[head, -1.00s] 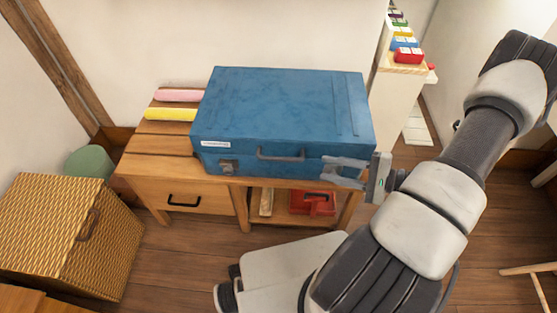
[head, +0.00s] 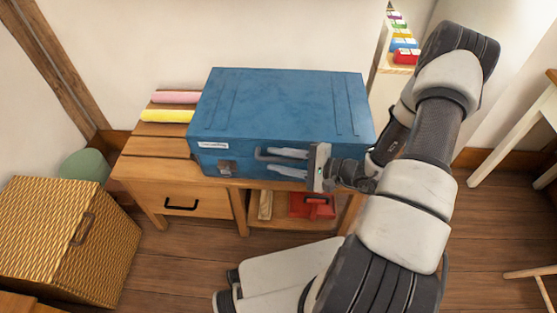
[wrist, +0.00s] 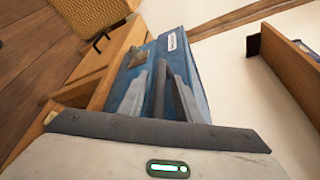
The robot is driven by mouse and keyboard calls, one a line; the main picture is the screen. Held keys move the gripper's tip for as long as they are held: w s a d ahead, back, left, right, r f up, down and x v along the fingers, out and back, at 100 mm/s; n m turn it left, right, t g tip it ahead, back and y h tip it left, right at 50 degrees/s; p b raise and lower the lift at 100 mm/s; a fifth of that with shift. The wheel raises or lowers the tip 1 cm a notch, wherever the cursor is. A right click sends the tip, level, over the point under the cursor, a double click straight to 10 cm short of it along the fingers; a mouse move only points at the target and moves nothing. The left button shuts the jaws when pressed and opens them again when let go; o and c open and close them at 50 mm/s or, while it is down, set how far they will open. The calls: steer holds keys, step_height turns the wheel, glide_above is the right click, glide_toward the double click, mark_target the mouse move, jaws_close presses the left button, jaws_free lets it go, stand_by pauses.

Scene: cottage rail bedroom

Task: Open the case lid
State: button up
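The blue case (head: 285,105) lies with its lid shut on the wooden bench. Its front face has a metal latch (head: 227,168) at the left and a dark handle (head: 262,153) near the middle. My gripper (head: 272,162) is at the case's front, reaching in from the right, with its two fingers apart at the handle. In the wrist view the case (wrist: 200,82) and latch (wrist: 139,55) lie beyond my spread fingers. A dark bar, apparently the handle, shows between them; I cannot tell whether they touch it. My fingers partly hide the handle in the head view.
Pink (head: 175,97) and yellow (head: 167,116) rolls lie left of the case on the bench (head: 150,147). A red object (head: 312,206) sits on its lower shelf. A wicker box (head: 60,240) stands at the left. The wall is close behind the case.

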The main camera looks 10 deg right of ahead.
jaws_close()
steer(key=shift+r, duration=0.1)
